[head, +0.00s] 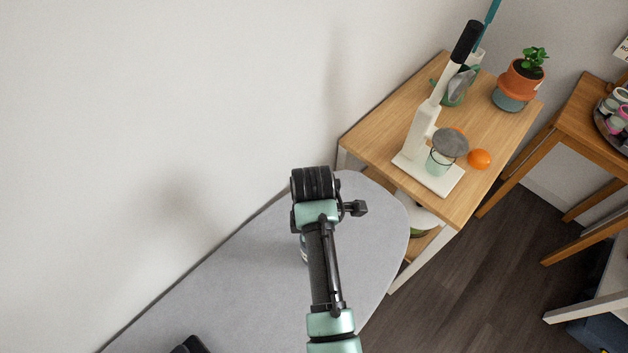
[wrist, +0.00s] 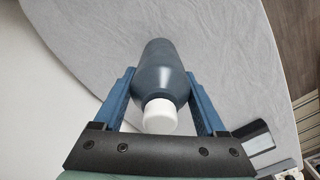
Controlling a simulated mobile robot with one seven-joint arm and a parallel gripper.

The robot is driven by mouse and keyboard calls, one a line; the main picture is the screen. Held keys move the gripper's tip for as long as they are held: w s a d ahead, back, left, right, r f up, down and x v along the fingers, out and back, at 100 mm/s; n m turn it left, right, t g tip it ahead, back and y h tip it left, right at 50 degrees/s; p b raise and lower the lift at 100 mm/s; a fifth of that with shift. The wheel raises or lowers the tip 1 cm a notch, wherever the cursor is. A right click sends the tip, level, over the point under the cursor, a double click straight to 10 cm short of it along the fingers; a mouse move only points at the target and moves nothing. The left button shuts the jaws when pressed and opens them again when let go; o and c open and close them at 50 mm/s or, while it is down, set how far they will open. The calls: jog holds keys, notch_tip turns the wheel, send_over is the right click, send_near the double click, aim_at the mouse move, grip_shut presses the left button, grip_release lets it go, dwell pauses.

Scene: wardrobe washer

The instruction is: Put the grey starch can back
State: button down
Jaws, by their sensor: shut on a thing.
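The grey starch can (wrist: 163,60) shows in the wrist view as a dark grey-blue cylinder with a white cap (wrist: 160,115). My gripper (wrist: 159,76) is shut on it, one blue finger on each side, with the cap towards the wrist camera. The can is over the light grey ironing board (wrist: 95,30); I cannot tell whether its base touches the cloth. In the head view my arm hides the fingers and nearly all of the can over the ironing board (head: 240,265).
A wooden table (head: 385,130) beyond the board holds a white stand (head: 418,130), a green-grey cup (head: 438,163), an orange (head: 479,159) and a potted plant (head: 522,80). A second wooden table (head: 580,120) stands at the right. Much of the board's near part is clear.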

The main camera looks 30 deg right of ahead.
jog(key=shift+f, duration=0.5)
dwell(0.3)
grip_release()
notch_tip(320, 180, up, 12)
jog(key=shift+f+p, duration=0.1)
jog(key=shift+p, duration=1)
jog(key=shift+r+p, duration=0.6)
jog(key=shift+p, duration=0.05)
